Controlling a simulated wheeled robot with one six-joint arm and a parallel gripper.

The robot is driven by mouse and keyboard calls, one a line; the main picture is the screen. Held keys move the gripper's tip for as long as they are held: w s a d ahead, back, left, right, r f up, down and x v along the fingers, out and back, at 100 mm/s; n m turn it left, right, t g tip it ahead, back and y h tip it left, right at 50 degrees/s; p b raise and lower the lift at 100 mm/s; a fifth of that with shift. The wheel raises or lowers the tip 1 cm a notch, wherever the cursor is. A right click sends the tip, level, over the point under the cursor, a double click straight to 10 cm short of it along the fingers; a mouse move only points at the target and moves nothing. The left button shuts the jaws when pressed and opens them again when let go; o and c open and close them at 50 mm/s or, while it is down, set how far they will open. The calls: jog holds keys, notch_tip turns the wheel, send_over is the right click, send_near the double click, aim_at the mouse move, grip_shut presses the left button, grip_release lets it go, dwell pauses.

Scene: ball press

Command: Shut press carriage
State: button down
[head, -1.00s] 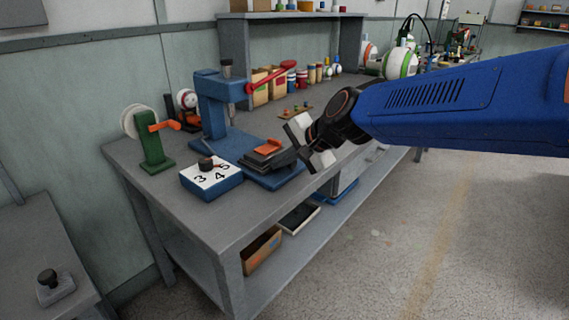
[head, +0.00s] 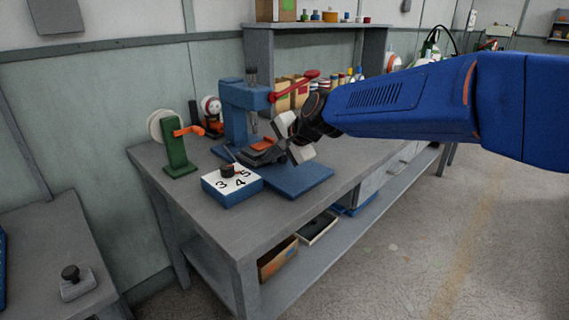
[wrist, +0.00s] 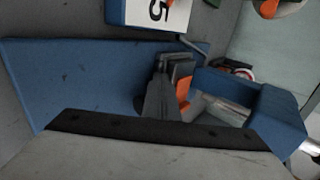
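The blue ball press (head: 236,125) stands on the workbench, with a red lever and a blue base plate (head: 300,180). Its dark carriage (head: 254,157), with an orange part on top, sits on the base plate close to the press column. The wrist view shows the dark carriage (wrist: 160,99) and the bare blue plate (wrist: 85,80). My gripper (head: 294,140) is at the carriage's near right end, its two pale fingers apart. It hides that end, so I cannot tell whether it touches. A pale gripper part fills the bottom of the wrist view.
A white-topped blue box (head: 232,187) marked with numbers stands just left of the base plate. A green stand (head: 177,150) with a white reel is further left. A shelf (head: 310,27) with boxes stands behind. The front right of the bench is clear.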

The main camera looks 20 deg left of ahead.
aim_at(260, 153)
jog(key=shift+w+a, duration=0.25)
jog(key=shift+a, duration=0.35)
jog(key=shift+w+a, duration=0.25)
jog(key=shift+a, duration=0.35)
jog(key=shift+w+a, duration=0.25)
jog(key=shift+a, duration=0.35)
